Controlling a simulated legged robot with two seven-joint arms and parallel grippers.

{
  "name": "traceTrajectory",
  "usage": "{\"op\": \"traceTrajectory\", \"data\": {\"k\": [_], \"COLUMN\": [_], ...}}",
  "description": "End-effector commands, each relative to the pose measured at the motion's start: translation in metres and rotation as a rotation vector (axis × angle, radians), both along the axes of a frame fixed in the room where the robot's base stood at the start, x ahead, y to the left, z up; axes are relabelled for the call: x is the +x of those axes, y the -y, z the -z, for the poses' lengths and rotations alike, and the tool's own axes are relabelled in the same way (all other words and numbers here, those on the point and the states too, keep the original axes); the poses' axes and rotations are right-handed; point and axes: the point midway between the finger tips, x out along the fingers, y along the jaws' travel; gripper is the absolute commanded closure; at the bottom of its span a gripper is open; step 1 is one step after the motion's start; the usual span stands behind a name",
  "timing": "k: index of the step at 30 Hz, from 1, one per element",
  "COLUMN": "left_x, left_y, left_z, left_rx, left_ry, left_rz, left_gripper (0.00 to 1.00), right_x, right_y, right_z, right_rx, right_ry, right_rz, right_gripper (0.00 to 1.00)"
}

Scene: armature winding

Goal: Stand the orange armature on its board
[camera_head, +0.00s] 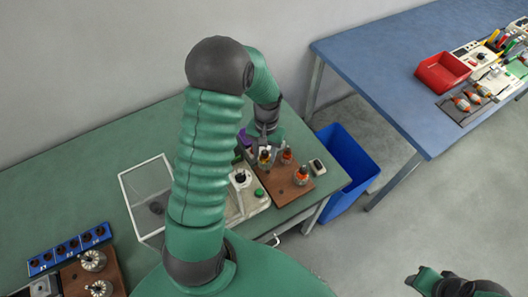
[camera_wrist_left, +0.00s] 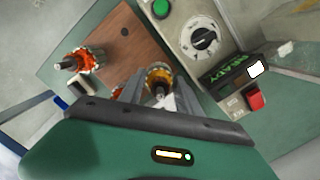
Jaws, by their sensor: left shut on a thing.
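My left gripper (camera_head: 266,146) reaches down over the brown board (camera_head: 272,182) and is shut on an orange armature (camera_head: 265,158) with a pale yellow rim. The held armature also shows between the fingers in the left wrist view (camera_wrist_left: 158,76), shaft towards the camera. I cannot tell whether its lower end touches the board. Two other orange armatures stand on the board: one close beside the gripper (camera_head: 287,156), one near the right edge (camera_head: 301,176). My right gripper (camera_head: 430,282) is at the bottom right, far from the board; its fingers are unclear.
A pale machine with a dial (camera_head: 240,177) and green button stands left of the board. A small black-and-white device (camera_head: 317,167) lies right of it. A blue bin (camera_head: 345,160) stands beyond the table's right end. A clear-sided box (camera_head: 147,185) is left of my arm.

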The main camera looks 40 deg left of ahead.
Motion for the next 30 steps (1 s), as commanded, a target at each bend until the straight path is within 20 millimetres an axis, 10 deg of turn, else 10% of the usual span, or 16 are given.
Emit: {"op": "traceTrajectory", "data": {"k": [30], "left_x": [0.001], "left_y": [0.001], "left_z": [0.008], "left_rx": [0.001], "left_ry": [0.001], "left_rz": [0.002], "left_gripper": [1.00], "right_x": [0.000], "right_y": [0.000], "right_z": [0.005], "right_rx": [0.000], "right_ry": [0.000], "right_rz": [0.000], "right_gripper": [0.64]}}
